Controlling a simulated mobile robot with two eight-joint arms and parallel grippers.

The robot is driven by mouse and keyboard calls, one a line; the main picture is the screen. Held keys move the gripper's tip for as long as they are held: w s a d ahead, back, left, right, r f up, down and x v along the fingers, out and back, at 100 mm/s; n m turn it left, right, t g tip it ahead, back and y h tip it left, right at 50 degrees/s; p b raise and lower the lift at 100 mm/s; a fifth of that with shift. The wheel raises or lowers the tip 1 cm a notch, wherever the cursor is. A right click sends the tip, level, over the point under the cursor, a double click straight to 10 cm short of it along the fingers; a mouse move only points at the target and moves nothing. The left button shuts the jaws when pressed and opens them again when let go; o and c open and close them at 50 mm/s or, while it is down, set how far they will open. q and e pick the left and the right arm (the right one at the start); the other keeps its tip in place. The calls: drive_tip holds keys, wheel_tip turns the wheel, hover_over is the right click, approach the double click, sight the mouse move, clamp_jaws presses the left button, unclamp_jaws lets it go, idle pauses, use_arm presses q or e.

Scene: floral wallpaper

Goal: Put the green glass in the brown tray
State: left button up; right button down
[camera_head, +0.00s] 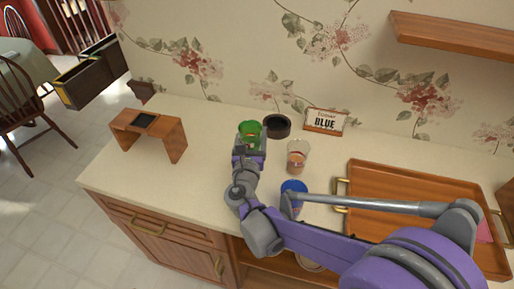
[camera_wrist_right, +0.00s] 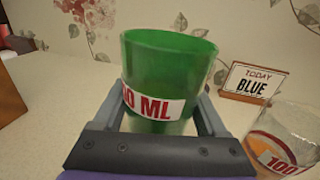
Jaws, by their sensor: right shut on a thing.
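The green glass (camera_head: 250,128) is at the back of the counter, left of the dark round dish. My right gripper (camera_head: 248,146) is shut on it. In the right wrist view the green glass (camera_wrist_right: 168,62) stands between the two fingers (camera_wrist_right: 162,112), with a "ML" label on its front. I cannot tell whether its base touches the counter. The brown tray (camera_head: 400,184) lies on the right part of the counter, with brass handles. My right arm crosses in front of part of it. My left gripper is not in view.
A clear glass with an orange band (camera_head: 298,156) and a blue glass (camera_head: 293,187) stand between gripper and tray. The dark dish (camera_head: 277,126) and a "BLUE" sign (camera_head: 325,121) are behind. A small wooden stand (camera_head: 172,137) is left. A shelf (camera_head: 460,38) hangs upper right.

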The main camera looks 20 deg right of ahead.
drive_tip(key=shift+f+b, duration=0.4)
drive_tip(key=shift+f, duration=1.95)
drive_tip(key=shift+f, duration=0.15)
unclamp_jaws()
